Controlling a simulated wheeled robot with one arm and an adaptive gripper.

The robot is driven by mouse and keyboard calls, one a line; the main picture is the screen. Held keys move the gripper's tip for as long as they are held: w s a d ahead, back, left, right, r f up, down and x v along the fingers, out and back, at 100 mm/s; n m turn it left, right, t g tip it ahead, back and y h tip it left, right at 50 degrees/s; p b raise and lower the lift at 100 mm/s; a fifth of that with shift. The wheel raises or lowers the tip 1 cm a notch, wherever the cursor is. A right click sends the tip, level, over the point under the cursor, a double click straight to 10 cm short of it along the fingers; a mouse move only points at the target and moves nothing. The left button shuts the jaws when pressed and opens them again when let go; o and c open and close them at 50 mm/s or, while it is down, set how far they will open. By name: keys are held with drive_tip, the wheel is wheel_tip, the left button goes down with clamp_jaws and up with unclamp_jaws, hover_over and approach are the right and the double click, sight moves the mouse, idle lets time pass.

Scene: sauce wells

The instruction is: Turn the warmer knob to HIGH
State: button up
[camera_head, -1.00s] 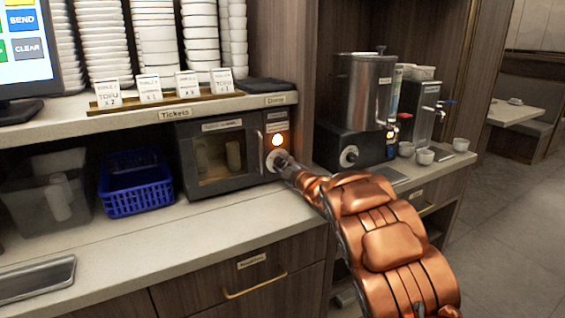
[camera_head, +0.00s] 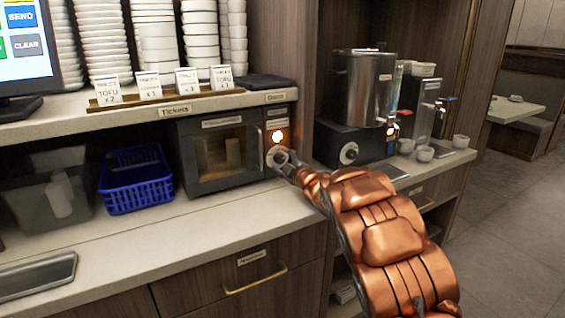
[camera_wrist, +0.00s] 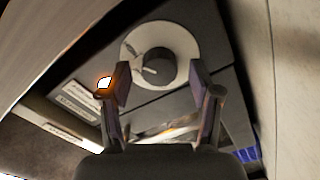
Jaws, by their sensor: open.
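The warmer (camera_head: 218,160) is a dark box with a glass door under the shelf. Its knob panel is on its right side, with a glowing orange light (camera_head: 277,137) above the dial. In the wrist view the knob (camera_wrist: 158,66) is a dark round knob on a pale round dial plate (camera_wrist: 187,45). My gripper (camera_head: 285,164) is at the knob in the head view and partly hides it. In the wrist view my gripper (camera_wrist: 160,84) is open, with the knob framed between its fingertips. Whether the fingers touch it, and the dial's markings, cannot be told.
A blue basket (camera_head: 138,183) stands left of the warmer. A metal urn (camera_head: 365,88) on a black base with its own knob (camera_head: 348,153) stands to the right. The shelf (camera_head: 120,124) overhangs the warmer.

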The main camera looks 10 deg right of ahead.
drive_tip(key=shift+s, duration=0.15)
drive_tip(key=shift+v, duration=5.9)
drive_tip(key=s+d+r+m+g+h+p, duration=0.2)
drive_tip(key=s+d+m+g+h+p, duration=0.1)
drive_tip(key=s+d+m+h, duration=0.3)
drive_tip(key=s+d+r+m+g+h+p, duration=0.1)
drive_tip(key=s+d+m+g+h+p, duration=0.25)
drive_tip(key=s, duration=0.55)
drive_tip(key=s+a+m+g+y+p, duration=0.1)
drive_tip(key=s+a+g, duration=0.3)
drive_tip(key=s, duration=0.9)
drive_tip(key=s+a+m+g+y+p, duration=0.1)
drive_tip(key=s+a+m+g+p, duration=0.1)
drive_tip(key=s, duration=1.2)
drive_tip(key=s+a+m+g+y+p, duration=0.2)
drive_tip(key=s+a+g, duration=0.4)
drive_tip(key=s, duration=0.7)
drive_tip(key=shift+a+f+m, duration=0.15)
drive_tip(key=shift+a+m, duration=0.3)
drive_tip(key=shift+a, duration=0.05)
